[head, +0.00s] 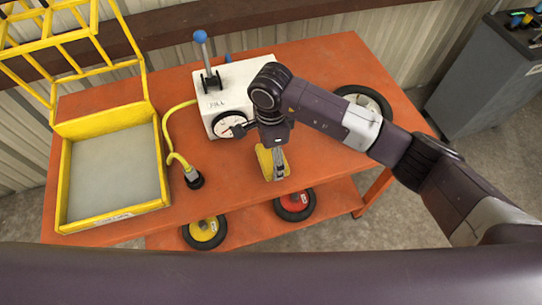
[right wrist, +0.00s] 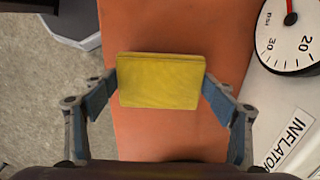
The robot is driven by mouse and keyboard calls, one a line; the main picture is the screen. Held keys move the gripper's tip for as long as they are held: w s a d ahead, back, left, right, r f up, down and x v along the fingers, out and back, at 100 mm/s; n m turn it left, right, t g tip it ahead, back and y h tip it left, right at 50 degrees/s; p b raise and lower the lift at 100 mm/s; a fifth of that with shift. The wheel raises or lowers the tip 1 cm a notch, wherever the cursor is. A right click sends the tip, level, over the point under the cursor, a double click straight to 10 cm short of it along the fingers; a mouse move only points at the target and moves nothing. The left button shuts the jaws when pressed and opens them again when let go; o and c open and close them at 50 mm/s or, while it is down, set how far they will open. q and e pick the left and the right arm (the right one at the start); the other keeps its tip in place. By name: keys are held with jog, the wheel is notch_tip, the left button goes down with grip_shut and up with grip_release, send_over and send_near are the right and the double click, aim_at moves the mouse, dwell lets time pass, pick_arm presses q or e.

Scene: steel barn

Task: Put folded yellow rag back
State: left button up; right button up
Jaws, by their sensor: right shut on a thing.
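The folded yellow rag (head: 264,163) shows below my right gripper (head: 278,163) in the head view, over the front part of the orange table. In the right wrist view the rag (right wrist: 161,81) is a flat yellow block between the two fingers of my right gripper (right wrist: 160,85). The fingers touch its left and right ends, so the gripper is shut on it. I cannot tell whether the rag touches the table top. My left gripper is not in view.
The orange table (head: 325,75) holds a white inflator box (head: 245,83) with a gauge, a yellow-framed tray (head: 66,185) at left, a black-ended yellow hose (head: 194,178) and a wheel (head: 364,100). Yellow (head: 204,232) and red (head: 295,203) wheels lie on the lower shelf. A grey cabinet (head: 490,75) stands right.

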jog(key=shift+f, duration=0.9)
jog(key=shift+f, duration=0.1)
jog(key=o, duration=1.1)
